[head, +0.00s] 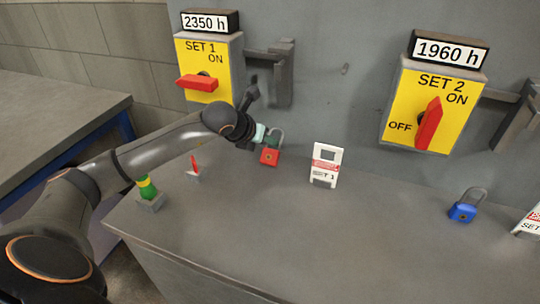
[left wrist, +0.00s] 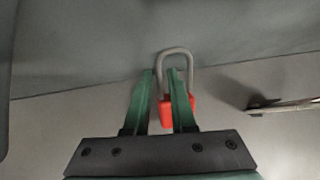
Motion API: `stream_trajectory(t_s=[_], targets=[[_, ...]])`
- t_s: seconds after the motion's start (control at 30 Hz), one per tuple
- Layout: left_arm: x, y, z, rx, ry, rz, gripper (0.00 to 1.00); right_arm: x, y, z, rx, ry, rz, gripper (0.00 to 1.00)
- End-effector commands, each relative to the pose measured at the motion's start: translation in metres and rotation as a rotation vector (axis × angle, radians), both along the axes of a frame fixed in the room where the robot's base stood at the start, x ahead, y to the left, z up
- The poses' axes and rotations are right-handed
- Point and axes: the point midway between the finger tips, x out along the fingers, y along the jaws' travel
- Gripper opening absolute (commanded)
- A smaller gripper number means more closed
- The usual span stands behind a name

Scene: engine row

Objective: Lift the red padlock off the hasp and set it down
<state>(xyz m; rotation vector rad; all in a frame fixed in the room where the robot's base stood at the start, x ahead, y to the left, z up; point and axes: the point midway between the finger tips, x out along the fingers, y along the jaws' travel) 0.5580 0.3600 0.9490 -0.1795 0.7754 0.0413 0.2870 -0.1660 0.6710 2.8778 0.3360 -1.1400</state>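The red padlock (head: 269,157) has a grey shackle and is low at the back of the grey bench, near the wall. I cannot tell whether it rests on the bench. No hasp shows through its shackle. My left gripper (head: 261,137) is right at the padlock, its green fingers by the shackle. My right gripper is not in view.
Yellow switch boxes SET 1 (head: 225,60) and SET 2 (head: 412,120) are on the wall, with grey brackets beside them. A white tag (head: 325,165), a blue padlock (head: 463,211), a small red piece (head: 194,168) and a green-yellow piece (head: 147,188) are on the bench. The front middle is clear.

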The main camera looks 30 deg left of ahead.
Motion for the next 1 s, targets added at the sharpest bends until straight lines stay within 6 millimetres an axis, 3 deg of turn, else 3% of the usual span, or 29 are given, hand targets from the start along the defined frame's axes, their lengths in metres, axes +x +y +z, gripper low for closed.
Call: stream_trajectory(t_s=[0.13, 0.37, 1.0], targets=[[-0.0002, 0.0001, 0.0, 0.0, 0.0, 0.0, 0.24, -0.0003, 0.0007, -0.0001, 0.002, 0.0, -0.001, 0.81], [-0.0004, 0.0001, 0.0001, 0.0, 0.0, 0.0, 0.0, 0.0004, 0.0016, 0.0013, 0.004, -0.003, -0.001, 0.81], [-0.0004, 0.0002, 0.0001, 0.0, 0.0, 0.0, 0.0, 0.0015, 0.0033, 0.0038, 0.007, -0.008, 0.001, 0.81]])
